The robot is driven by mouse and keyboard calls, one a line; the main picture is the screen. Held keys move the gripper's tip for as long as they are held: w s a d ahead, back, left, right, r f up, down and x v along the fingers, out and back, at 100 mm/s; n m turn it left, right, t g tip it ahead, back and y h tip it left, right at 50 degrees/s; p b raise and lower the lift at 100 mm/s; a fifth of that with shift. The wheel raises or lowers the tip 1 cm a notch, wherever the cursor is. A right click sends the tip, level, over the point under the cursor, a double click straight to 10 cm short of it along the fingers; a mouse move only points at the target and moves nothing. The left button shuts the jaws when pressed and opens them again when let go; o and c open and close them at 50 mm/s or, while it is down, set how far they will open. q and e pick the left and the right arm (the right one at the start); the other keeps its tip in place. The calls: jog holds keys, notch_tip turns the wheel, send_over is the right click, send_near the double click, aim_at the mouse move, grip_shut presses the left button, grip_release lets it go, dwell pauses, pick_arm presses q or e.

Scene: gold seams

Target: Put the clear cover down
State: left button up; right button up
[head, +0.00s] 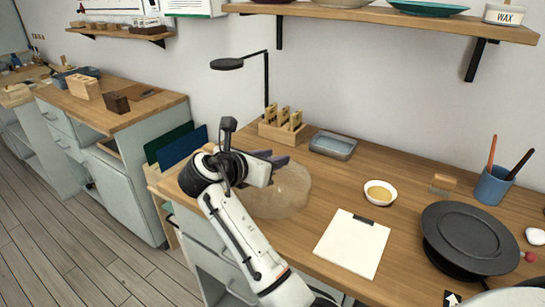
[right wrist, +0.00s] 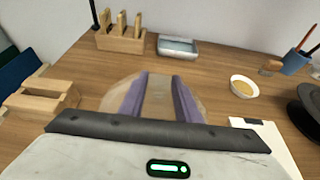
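The clear cover (head: 288,192) is a see-through, brownish-tinted round shape at the left end of the wooden workbench in the head view. My right gripper (head: 278,161) reaches over it, and part of the cover is hidden behind my wrist. In the right wrist view, the two purple fingers of my right gripper (right wrist: 160,90) stand a little apart, with a pale part of the clear cover (right wrist: 113,98) between them and more of it outside. The gripper looks shut on it. I cannot tell whether the cover touches the bench. My left gripper is not in view.
On the bench (head: 340,190) stand a wooden tool rack (head: 282,130), a grey tray (head: 333,146), a small white bowl (head: 380,192), a clipboard (head: 352,243) and a black turntable (head: 470,238). A lamp (head: 228,64) rises behind. Bare wood lies between the cover and the bowl.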

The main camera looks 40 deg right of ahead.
jog(key=shift+o, duration=0.5)
jog(key=shift+a+r, duration=0.15)
jog(key=shift+a, duration=0.05)
jog(key=v, duration=1.1)
jog(key=shift+s+a+r, duration=0.15)
jog(key=shift+s+a, duration=0.05)
jog(key=shift+s, duration=0.05)
